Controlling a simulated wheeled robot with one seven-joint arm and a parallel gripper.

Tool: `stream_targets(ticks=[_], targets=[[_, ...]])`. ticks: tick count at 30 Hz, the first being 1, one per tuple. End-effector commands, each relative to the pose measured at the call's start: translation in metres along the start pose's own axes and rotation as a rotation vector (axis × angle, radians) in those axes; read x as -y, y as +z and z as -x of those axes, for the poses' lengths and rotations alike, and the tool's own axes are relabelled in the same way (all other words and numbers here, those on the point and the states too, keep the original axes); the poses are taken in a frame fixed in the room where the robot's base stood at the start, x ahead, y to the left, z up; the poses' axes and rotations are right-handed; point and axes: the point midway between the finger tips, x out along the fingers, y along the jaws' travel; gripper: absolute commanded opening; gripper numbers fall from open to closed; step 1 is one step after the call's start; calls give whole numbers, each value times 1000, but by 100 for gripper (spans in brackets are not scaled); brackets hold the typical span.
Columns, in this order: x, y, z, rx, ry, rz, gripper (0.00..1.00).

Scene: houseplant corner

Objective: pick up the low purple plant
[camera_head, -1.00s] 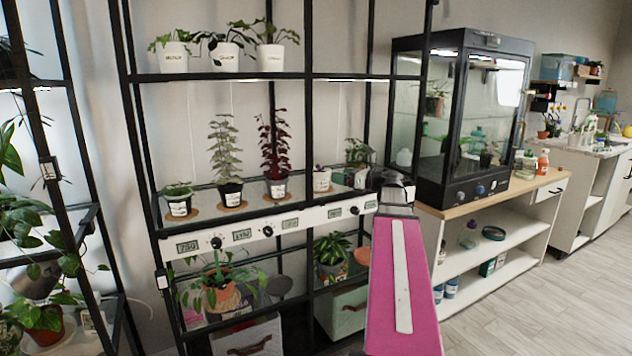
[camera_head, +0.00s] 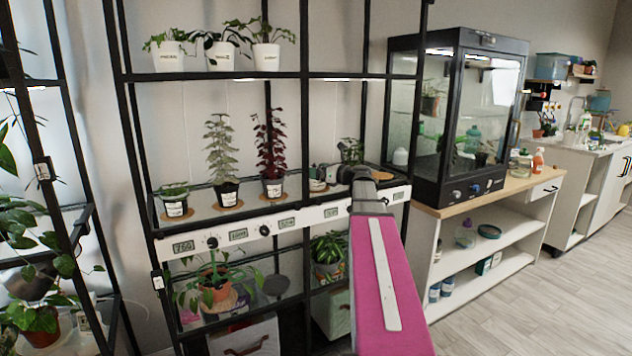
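A tall grey-green plant (camera_head: 221,150) and a low green plant (camera_head: 174,198) stand further left. A leafy green plant (camera_head: 350,150) stands behind my gripper. A bare cork coaster (camera_head: 385,175) lies to the right. A black shelf post (camera_head: 364,70) rises close to my arm.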

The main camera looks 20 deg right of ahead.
Motion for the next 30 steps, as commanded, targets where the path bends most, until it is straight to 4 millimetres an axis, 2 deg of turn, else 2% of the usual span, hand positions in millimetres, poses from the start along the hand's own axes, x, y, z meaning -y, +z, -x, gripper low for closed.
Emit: stream_targets(ticks=[1, 5, 6, 17, 30], targets=[[0, 0, 0, 0, 0, 0, 100], [0, 0, 0, 0, 0, 0, 58], [0, 0, 0, 0, 0, 0, 53], [-1, 7, 0, 1, 1, 1, 53], [-7, 74, 0, 2, 1, 1, 53]])
